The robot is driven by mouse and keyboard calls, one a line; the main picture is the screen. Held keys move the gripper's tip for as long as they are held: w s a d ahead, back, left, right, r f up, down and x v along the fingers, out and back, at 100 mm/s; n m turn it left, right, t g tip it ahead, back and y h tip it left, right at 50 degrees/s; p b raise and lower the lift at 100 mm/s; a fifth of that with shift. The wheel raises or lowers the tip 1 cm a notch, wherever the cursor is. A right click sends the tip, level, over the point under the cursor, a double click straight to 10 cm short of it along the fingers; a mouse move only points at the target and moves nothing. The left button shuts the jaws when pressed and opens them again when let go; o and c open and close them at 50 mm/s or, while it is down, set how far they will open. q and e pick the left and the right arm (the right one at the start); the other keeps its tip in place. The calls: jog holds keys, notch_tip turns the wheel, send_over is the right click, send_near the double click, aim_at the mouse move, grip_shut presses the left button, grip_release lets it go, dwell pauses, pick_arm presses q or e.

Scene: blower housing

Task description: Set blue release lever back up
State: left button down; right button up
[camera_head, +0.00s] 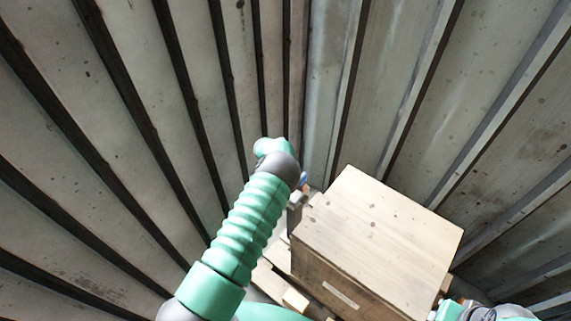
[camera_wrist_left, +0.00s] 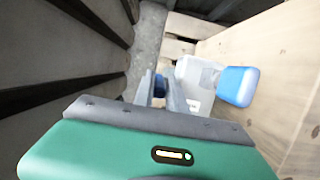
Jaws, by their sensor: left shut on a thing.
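My left gripper (camera_wrist_left: 160,92) is in the left wrist view with its grey fingers close together. A small blue piece (camera_wrist_left: 160,84) shows between the fingers, and they are shut on it. I cannot tell whether it is part of the release lever. A larger blue rounded handle (camera_wrist_left: 238,86) sits to the right of the fingers, apart from them, beside a pale grey housing (camera_wrist_left: 194,82). In the head view a tiny blue spot (camera_head: 304,179) shows just right of my left wrist. The left fingers cannot be made out there. My right gripper is not in view.
A wooden crate (camera_head: 375,235) stands right of my left arm, close to the blue parts. Its wall (camera_wrist_left: 285,75) also fills the right of the wrist view. Ribbed metal walls (camera_head: 130,110) rise behind and on the left. Wooden slats (camera_head: 270,281) lie low beside the crate.

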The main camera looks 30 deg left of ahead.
pick_arm(q)
jog(key=shift+w+a+f+g+b, duration=0.1)
jog(key=shift+w+g+b, duration=0.35)
jog(key=shift+g+b, duration=0.1)
jog(key=shift+w+g+b, duration=0.15)
jog(key=shift+g+b, duration=0.2)
jog(key=shift+b, duration=0.1)
jog(key=shift+w, duration=0.1)
jog(key=shift+r, duration=0.25)
jog(key=c, duration=1.6)
grip_release()
jog(key=shift+c, duration=0.2)
jog(key=shift+f, duration=0.15)
notch_tip(320, 180, up, 17)
jog(key=s+p, duration=0.1)
jog(key=p, duration=0.1)
jog(key=shift+s+f+p, duration=0.2)
jog(key=shift+s+p, duration=0.2)
